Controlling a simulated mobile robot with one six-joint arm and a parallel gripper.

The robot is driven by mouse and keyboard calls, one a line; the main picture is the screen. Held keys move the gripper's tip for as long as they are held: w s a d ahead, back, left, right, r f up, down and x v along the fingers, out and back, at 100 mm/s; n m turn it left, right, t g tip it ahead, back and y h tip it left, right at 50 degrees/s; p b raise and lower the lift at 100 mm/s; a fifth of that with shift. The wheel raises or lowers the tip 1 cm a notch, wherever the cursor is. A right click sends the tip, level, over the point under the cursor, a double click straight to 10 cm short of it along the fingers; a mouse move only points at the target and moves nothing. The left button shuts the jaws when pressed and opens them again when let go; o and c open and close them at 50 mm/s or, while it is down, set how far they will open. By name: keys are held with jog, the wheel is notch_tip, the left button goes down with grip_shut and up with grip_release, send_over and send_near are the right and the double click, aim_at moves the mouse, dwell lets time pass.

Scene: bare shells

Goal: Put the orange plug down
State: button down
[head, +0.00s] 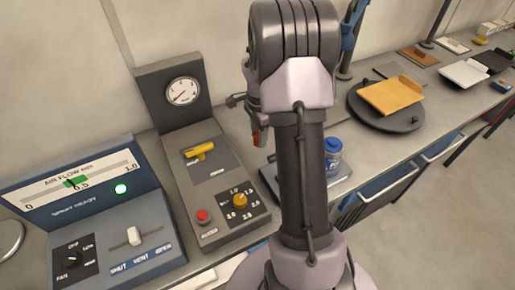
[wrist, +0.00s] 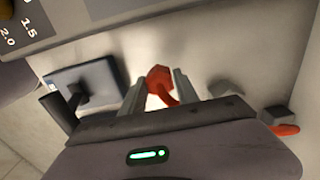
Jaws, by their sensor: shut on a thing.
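The orange plug (wrist: 158,80) is a red-orange piece with a rounded head and a curved lower part, seen in the wrist view. My gripper (wrist: 160,88) is shut on it, with one grey finger on each side. In the head view my arm hides most of the gripper. A small red-orange bit (head: 256,138), probably the plug, shows at the left edge of my arm. I cannot tell whether the plug touches the surface below.
Left of my arm stand a control panel with a gauge (head: 183,91) and an air-flow box (head: 92,215). A blue-lidded jar (head: 333,154) stands right of my arm. Further right, an orange board (head: 391,95) lies on a dark round plate (head: 358,112). The wrist view shows another orange piece (wrist: 286,130).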

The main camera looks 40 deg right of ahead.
notch_tip(320, 180, down, 3)
jog(key=shift+f+b, duration=0.2)
jog(key=shift+b, duration=0.25)
jog(key=shift+r, duration=0.1)
jog(key=shift+f+b, duration=0.45)
jog(key=shift+f, duration=0.15)
jog(key=c, duration=0.9)
grip_release()
jog(key=shift+r, duration=0.1)
